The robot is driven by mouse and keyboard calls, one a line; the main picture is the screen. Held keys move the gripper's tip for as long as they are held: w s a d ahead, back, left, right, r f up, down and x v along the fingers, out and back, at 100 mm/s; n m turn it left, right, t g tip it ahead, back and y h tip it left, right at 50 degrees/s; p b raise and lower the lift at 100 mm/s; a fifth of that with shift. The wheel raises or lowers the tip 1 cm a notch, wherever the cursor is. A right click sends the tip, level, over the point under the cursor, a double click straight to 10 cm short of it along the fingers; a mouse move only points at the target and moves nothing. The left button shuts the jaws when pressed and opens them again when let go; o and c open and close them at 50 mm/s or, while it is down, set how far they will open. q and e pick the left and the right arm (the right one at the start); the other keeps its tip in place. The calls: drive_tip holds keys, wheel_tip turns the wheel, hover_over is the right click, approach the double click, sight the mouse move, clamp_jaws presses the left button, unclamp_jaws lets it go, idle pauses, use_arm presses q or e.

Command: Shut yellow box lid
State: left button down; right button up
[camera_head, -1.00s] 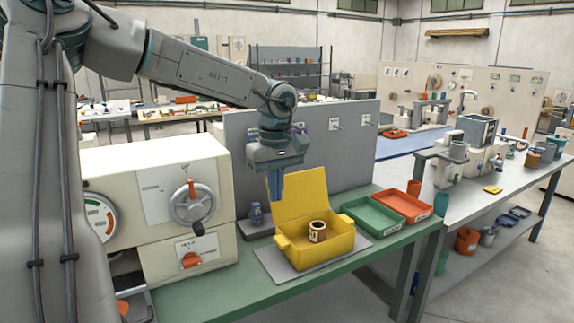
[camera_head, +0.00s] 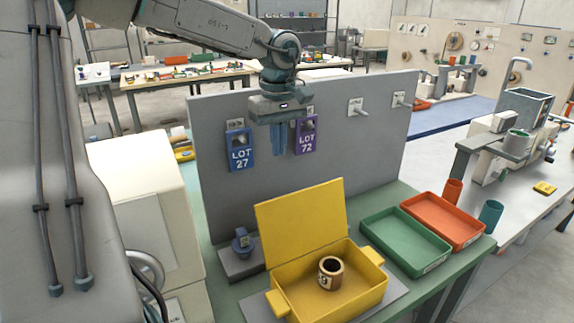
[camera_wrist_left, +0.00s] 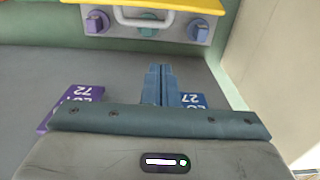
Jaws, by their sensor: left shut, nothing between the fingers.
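The yellow box (camera_head: 372,297) stands on a grey mat on the green bench in the head view. Its lid (camera_head: 300,222) is open and stands up at the back. A brown and cream ring-shaped part (camera_head: 330,272) sits inside the box. My left gripper (camera_head: 282,154) hangs above the lid's top edge, apart from it in the picture, with its fingers shut and empty. The wrist view also shows the shut fingers (camera_wrist_left: 159,72). A yellow surface (camera_wrist_left: 165,4) crosses the top of that view; I cannot tell which part of the box it is. My right gripper is not in view.
A grey panel (camera_head: 385,150) stands behind the box, with a blue LOT 27 tag (camera_head: 240,150) and a purple LOT 72 tag (camera_head: 306,133) near my gripper. A small grey block (camera_head: 228,265) is left of the box. Green (camera_head: 405,240) and orange (camera_head: 442,222) trays lie to the right.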

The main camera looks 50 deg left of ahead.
use_arm(q)
drive_tip(key=s+d+f+p, duration=0.1)
drive_tip(key=d+f+p, duration=0.2)
drive_tip(key=f, duration=0.5)
drive_tip(key=shift+d+f, duration=0.2)
drive_tip(key=shift+d, duration=0.05)
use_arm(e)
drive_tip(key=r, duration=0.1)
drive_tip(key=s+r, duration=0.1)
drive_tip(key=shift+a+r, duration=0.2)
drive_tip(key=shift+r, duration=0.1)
use_arm(q)
drive_tip(key=shift+s, duration=0.1)
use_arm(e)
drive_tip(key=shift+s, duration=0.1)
